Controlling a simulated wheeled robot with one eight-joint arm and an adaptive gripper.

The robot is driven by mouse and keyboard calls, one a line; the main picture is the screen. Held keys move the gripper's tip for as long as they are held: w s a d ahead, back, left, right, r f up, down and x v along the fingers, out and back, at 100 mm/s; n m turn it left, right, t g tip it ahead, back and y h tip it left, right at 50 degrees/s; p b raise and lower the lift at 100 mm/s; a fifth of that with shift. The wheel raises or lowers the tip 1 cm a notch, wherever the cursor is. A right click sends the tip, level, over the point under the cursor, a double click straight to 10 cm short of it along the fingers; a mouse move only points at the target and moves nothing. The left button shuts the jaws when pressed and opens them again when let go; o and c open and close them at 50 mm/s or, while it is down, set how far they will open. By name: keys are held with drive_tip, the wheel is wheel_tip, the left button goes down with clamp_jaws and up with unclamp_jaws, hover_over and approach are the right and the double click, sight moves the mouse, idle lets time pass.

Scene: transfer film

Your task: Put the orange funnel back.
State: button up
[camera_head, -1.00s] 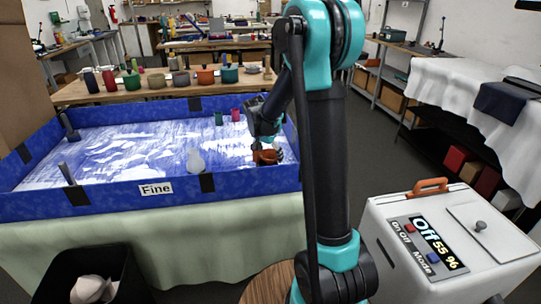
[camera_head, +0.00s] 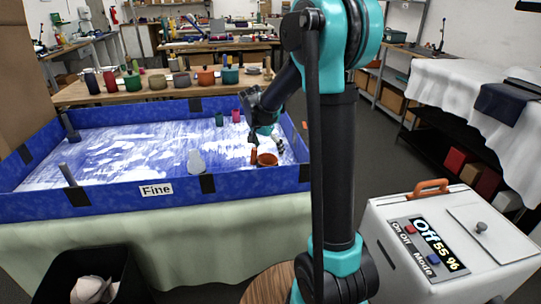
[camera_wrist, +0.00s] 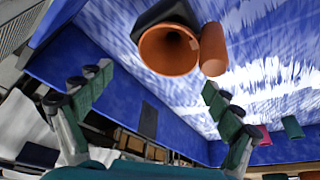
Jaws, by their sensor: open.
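The orange funnel (camera_head: 267,159) stands at the right end of the blue tray (camera_head: 105,191), its wide mouth showing. It also shows in the wrist view (camera_wrist: 168,52), where a hole is visible inside it. An orange cylinder (camera_head: 254,155) is close beside it; it shows in the wrist view too (camera_wrist: 213,48). My gripper (camera_head: 266,136) is just behind and above the funnel in the head view. In the wrist view my gripper (camera_wrist: 158,82) has its green fingers spread wide with nothing between them. The funnel lies beyond the fingertips, apart from them.
A clear flask-like object (camera_head: 196,162) stands left of the funnel. A green cup (camera_head: 219,118) and a pink cup (camera_head: 236,115) are at the tray's back. Several coloured vessels line the table behind. A white machine (camera_head: 420,240) stands at front right. The tray's middle is open.

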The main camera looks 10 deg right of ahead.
sight(265, 163)
drive_tip(key=v, duration=0.7)
drive_tip(key=s+d+f+n+y, duration=0.1)
drive_tip(key=s+f+n, duration=0.2)
drive_tip(key=s, duration=0.6)
drive_tip(key=s+d+f+n+t+y, duration=0.1)
drive_tip(key=s+d+f+n, duration=0.1)
drive_tip(key=s+f, duration=0.3)
drive_tip(key=s+d+f+n+y, duration=0.1)
drive_tip(key=s+f+n, duration=0.3)
drive_tip(key=s, duration=1)
drive_tip(key=shift+d+f, duration=0.6)
drive_tip(key=shift+d, duration=0.05)
